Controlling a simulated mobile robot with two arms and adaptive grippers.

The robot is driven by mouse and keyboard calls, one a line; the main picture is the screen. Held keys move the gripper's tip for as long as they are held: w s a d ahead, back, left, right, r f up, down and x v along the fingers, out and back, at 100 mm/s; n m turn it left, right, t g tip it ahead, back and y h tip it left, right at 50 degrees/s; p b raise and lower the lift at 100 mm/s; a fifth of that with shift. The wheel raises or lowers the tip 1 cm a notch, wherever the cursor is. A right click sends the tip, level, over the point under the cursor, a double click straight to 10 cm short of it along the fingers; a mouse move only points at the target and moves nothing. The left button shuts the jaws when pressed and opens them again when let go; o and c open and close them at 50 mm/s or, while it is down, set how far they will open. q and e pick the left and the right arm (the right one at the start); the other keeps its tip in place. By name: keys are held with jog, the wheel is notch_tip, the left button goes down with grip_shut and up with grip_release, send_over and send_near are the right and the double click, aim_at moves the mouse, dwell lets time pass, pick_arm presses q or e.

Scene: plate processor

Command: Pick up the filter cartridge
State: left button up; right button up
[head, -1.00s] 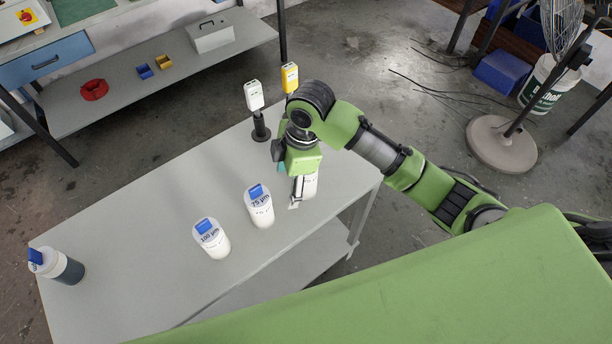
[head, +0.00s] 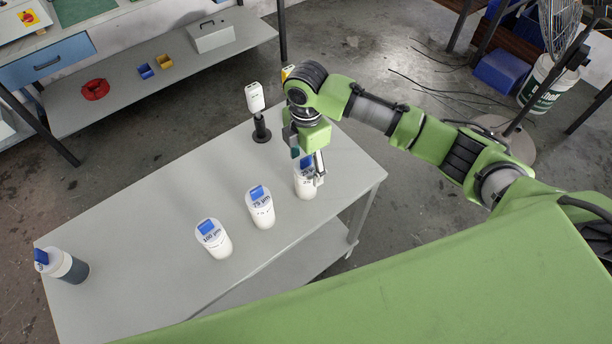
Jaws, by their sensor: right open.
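Three white filter cartridges with blue-marked labels stand on the grey table (head: 140,225). One is marked 100 µm (head: 215,243), and one 75 µm (head: 262,212). The third (head: 305,186) stands farthest right, its label partly covered and only partly readable. My right gripper (head: 307,162) is open, pointing down over this third cartridge. One finger shows close along its right side; the other is dark and shows at its upper left. I cannot tell whether the fingers touch it. My left gripper is not in view.
A white device on a black stand (head: 256,102) stands behind, left of my right wrist. A yellow device (head: 287,72) is mostly hidden by my arm. The table's middle is clear.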

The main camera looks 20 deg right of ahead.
jog(key=shift+f+p, duration=0.35)
jog(key=shift+f, duration=0.2)
notch_tip(320, 180, down, 4)
jog(key=shift+r+p, duration=0.2)
jog(key=shift+p, duration=0.5)
jog(key=shift+w+f, duration=0.1)
jog(key=shift+f, duration=0.3)
jog(key=c, duration=1.3)
